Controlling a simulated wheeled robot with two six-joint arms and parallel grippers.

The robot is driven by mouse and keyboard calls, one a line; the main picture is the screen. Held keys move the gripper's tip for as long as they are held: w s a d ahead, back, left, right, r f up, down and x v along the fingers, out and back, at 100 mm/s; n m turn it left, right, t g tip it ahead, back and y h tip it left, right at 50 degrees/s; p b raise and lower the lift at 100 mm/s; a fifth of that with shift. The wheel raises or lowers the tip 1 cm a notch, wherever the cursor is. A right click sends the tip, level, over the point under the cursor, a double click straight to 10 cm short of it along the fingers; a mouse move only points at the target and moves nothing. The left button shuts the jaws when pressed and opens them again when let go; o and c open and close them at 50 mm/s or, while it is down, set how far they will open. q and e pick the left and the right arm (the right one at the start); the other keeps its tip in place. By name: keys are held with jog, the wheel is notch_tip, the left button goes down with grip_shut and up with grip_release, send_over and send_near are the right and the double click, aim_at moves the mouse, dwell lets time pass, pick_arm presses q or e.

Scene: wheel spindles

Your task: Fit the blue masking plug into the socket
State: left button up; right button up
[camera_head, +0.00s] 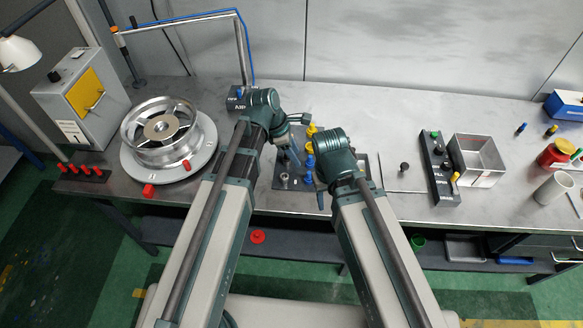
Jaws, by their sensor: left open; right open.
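A dark plate (263,184) lies on the bench below my two arms. A blue plug (309,162) stands on it between my wrists, with yellow pieces (311,130) just behind. A small grey metal ring (285,178), which looks like a socket, sits at the plate's left side. My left gripper (296,146) is open, above the plate's left part, near the blue plug. My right gripper (322,198) is open and low over the plate, mostly hidden by its own wrist. I cannot tell whether either touches the plug.
A wheel (160,130) on a round stand is at the left, with red plugs (82,169) nearby. A black block (437,172) with coloured knobs and a metal bin (477,160) are on the right. A blue plug (521,128) and red jar (556,153) lie farther right.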

pick_arm(q)
jog(key=s+a+f+m+g+y, duration=0.1)
jog(key=s+m+y, duration=0.4)
jog(key=s+m, duration=0.9)
jog(key=m, duration=0.9)
jog(key=shift+s+f, duration=0.15)
jog(key=shift+s, duration=0.05)
jog(key=shift+a, duration=0.1)
notch_tip(320, 180, down, 3)
jog(key=b, duration=0.2)
jog(key=shift+b, duration=0.4)
